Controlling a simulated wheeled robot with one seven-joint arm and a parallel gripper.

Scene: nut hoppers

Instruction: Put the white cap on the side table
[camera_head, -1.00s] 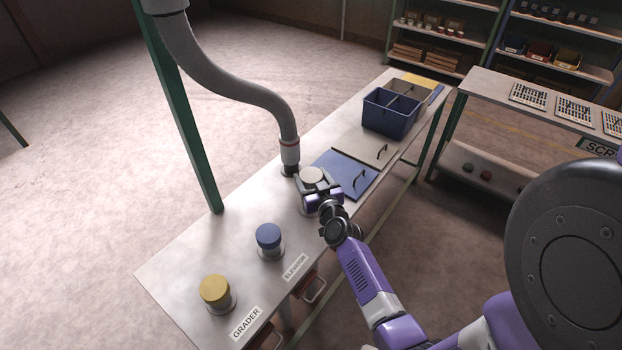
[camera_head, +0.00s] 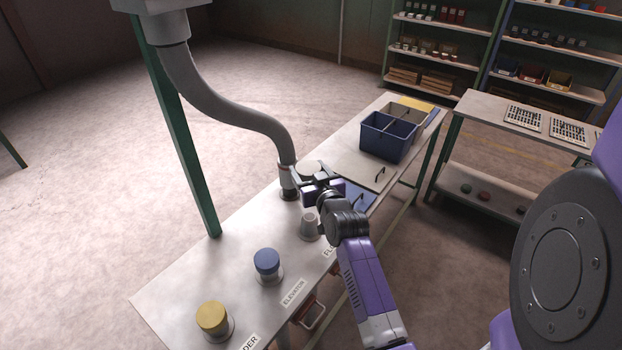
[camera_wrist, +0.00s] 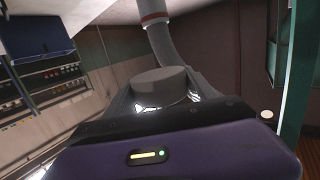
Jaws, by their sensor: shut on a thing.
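The white cap (camera_head: 308,168) is held between the fingers of my gripper (camera_head: 308,178), above the workbench and beside the lower end of the grey hose. In the wrist view the cap (camera_wrist: 160,84) is a pale grey disc between the two fingers of my gripper (camera_wrist: 162,98). Below it, an uncapped grey spout (camera_head: 310,226) stands on the workbench (camera_head: 215,262), partly hidden by my wrist. A separate table (camera_head: 488,121) at the right, with trays on top, may be the side table; no label on it confirms this.
A blue-capped spout (camera_head: 267,262) and a yellow-capped spout (camera_head: 213,318) stand nearer on the workbench. The grey hose (camera_head: 232,112) hangs close to my gripper. A blue divided bin (camera_head: 388,138) sits at the far end. The right table has bare top near its left end.

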